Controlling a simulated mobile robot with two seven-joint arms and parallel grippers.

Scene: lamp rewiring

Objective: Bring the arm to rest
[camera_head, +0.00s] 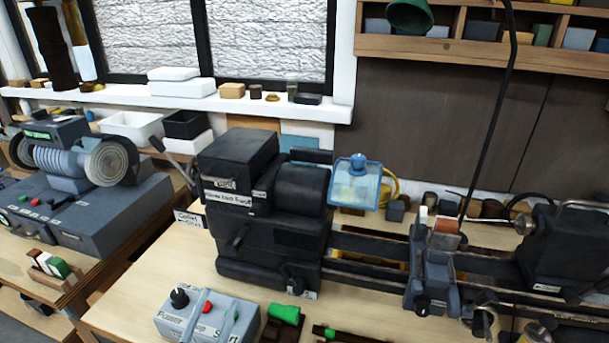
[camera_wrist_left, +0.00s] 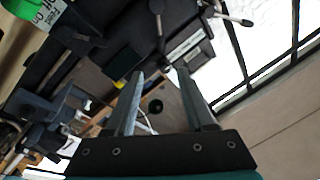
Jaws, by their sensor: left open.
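My left gripper (camera_wrist_left: 160,73) shows in the left wrist view. Its two grey fingers are spread apart with nothing between them. I cannot make out either gripper in the head view. My right gripper is in neither view.
A black lathe (camera_head: 275,215) with a blue clear guard (camera_head: 356,185) fills the middle of the bench, its bed running right. A grey control box (camera_head: 207,318) and a green part (camera_head: 284,313) lie in front. A grinder (camera_head: 75,160) stands left.

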